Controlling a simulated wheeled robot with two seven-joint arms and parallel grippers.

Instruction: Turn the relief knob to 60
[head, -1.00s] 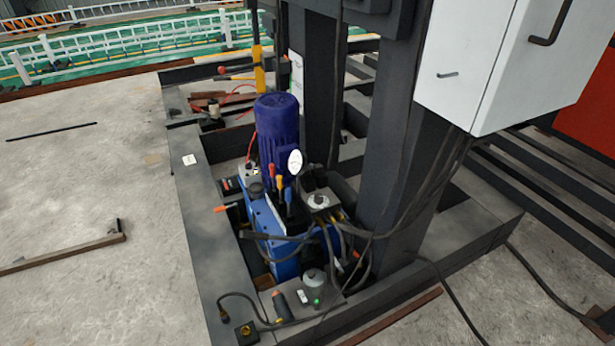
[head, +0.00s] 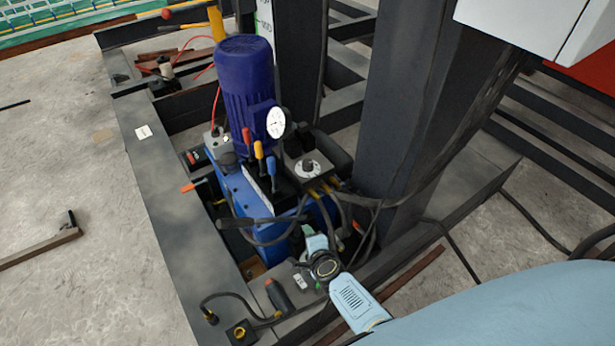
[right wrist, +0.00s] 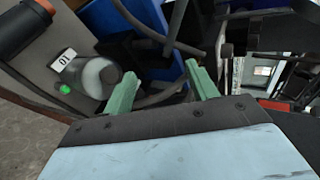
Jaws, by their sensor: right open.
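A round silver-white knob (head: 308,168) sits on the dark valve block beside the blue pump unit; its scale is too small to read. A grey metal cylinder (right wrist: 97,77) with a small number tag and a green light stands on the frame ledge; my right arm largely hides it in the head view. I cannot tell for certain which one is the relief knob. My right gripper (head: 315,240) is low in front of the pump unit. Its two green fingers (right wrist: 162,88) are apart and empty, with the cylinder left of them in the wrist view. My left gripper is not seen.
The purple motor (head: 245,90), white gauge (head: 275,122) and coloured levers (head: 260,155) stand behind. Black hoses (head: 270,235) loop close to my gripper. A thick dark post (head: 405,110) rises at right. An orange-tipped black handle (head: 278,297) lies on the ledge.

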